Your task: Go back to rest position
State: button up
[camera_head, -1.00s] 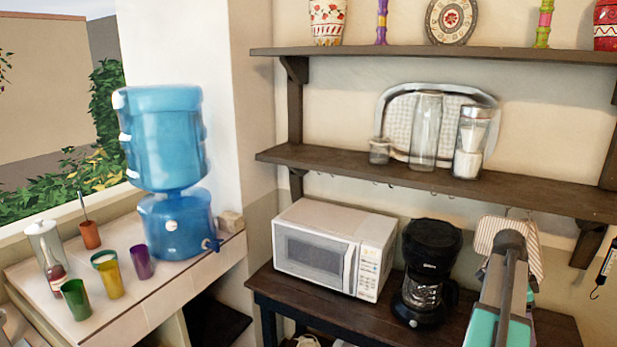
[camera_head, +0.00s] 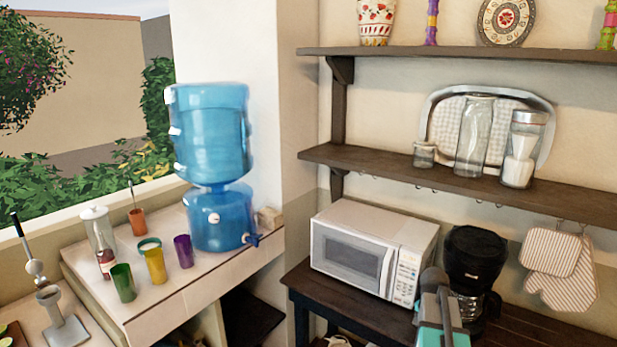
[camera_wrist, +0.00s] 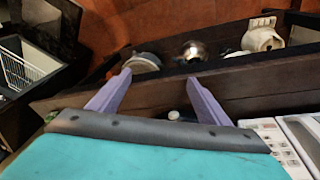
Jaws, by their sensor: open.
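My gripper (camera_wrist: 158,80) shows in the wrist view with its two purple fingers spread apart. Nothing is between the fingertips. In the head view part of my teal and grey arm (camera_head: 440,318) stands at the bottom, in front of the coffee maker; I cannot make out the fingers there. Beyond the fingers, the wrist view shows a dark wooden board (camera_wrist: 235,95) with a shiny metal round thing (camera_wrist: 194,50) and a pale vessel (camera_wrist: 262,36) behind it.
A white microwave (camera_head: 370,250) and black coffee maker (camera_head: 474,262) stand on the dark table (camera_head: 345,312). The wooden shelf (camera_head: 400,174) above holds glass jars. Striped oven mitts (camera_head: 560,275) hang at right. A blue water dispenser (camera_head: 215,160) and several cups stand on the left counter (camera_head: 160,318).

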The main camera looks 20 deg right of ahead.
jog(key=w+a+f+n+y, duration=0.1)
jog(key=a+f+n, duration=0.4)
jog(key=a, duration=0.8)
jog(key=a+f+n+t+y, duration=0.1)
jog(key=a+f+n, duration=0.35)
jog(key=a, duration=0.75)
jog(key=w+a+f+n, duration=0.1)
jog(key=a+f+n, duration=0.35)
jog(key=a, duration=0.85)
jog(key=s+f+n+g+b, duration=0.1)
jog(key=s+f+g+b, duration=0.4)
jog(key=s+f+b, duration=0.7)
jog(key=s+f, duration=1.4)
jog(key=f, duration=0.4)
jog(key=shift+s+a+g, duration=0.15)
jog(key=shift+a+g, duration=0.05)
jog(key=shift+g, duration=0.2)
